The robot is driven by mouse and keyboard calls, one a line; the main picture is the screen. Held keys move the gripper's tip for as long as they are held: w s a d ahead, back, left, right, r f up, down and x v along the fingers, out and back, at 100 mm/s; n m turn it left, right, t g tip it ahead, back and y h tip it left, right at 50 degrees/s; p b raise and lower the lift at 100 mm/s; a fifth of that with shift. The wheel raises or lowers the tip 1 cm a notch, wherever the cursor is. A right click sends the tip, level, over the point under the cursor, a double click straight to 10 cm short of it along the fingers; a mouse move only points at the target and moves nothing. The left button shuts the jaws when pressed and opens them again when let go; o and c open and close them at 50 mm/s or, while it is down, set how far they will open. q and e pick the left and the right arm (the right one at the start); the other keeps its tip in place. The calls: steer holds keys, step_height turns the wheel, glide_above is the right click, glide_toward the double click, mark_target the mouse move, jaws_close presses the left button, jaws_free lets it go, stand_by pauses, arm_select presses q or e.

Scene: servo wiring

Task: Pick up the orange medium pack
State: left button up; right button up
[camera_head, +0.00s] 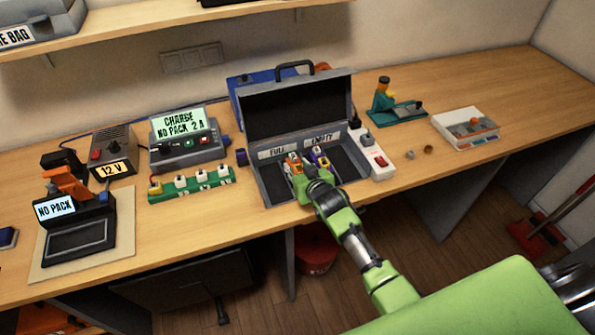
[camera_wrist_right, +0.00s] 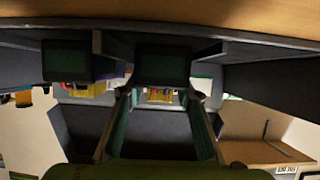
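The orange medium pack (camera_head: 293,161) stands in the open case (camera_head: 268,187), its orange and white top partly hidden by my right gripper. In the wrist view a dark block with orange-yellow at one end, apparently this pack (camera_wrist_right: 162,66), sits just beyond and between the fingertips. My right gripper (camera_head: 308,180) reaches into the case from the front. In the wrist view the gripper (camera_wrist_right: 161,96) is open, with one finger on each side of the block's line; contact cannot be made out. My left gripper is not in view.
A purple-topped pack (camera_head: 319,157) stands close beside it in the case. The raised lid (camera_head: 297,108) is behind, and a white power strip (camera_head: 374,159) lies to the right. A charger (camera_head: 187,149) and green connector board (camera_head: 192,184) are left.

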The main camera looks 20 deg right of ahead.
jaws_close()
steer(key=shift+r, duration=0.1)
steer(key=shift+w+r, duration=0.1)
steer(key=shift+r, duration=0.05)
